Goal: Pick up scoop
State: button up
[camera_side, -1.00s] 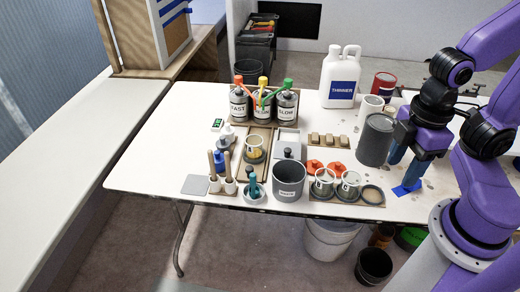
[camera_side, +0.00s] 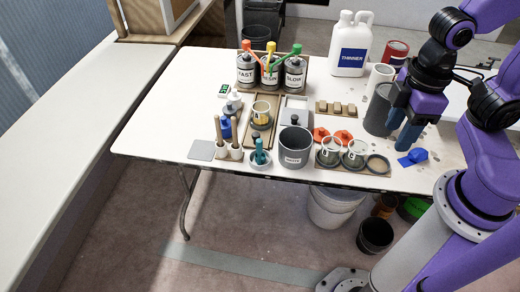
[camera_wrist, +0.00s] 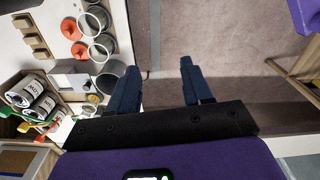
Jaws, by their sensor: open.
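A small blue item (camera_side: 413,157) that looks like the scoop lies near the front right edge of the white table. My gripper (camera_side: 398,138) is in the side view just left of and above it, dark blue fingers pointing down, apart from each other. The fingers are open and empty. In the wrist view my gripper (camera_wrist: 159,85) shows floor between its spread fingers, and the blue item is not visible there. I cannot tell the exact height gap between fingertips and table.
A dark grey can (camera_side: 377,110) stands close behind my fingers. Left of them are several cups, with the grey waste bucket (camera_side: 295,148) beyond. The white thinner jug (camera_side: 351,45) and a red can (camera_side: 396,53) stand farther back. The table's front edge is close.

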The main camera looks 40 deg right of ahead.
jog(key=w+a+f+m, duration=0.1)
jog(key=w+a+m, duration=0.7)
jog(key=w+m, duration=0.45)
jog(key=m, duration=1.2)
send_over(260, 140)
notch_tip(260, 140, down, 6)
jog(key=f, duration=1)
jog(key=shift+s+f, duration=0.3)
jog(key=shift+f, duration=0.1)
jog(key=shift+w+a+f, duration=0.1)
jog(key=shift+w+f, duration=0.05)
jog(key=shift+f, duration=1.3)
jog(key=shift+w+f, duration=0.15)
jog(key=shift+f, duration=1.3)
grip_shut()
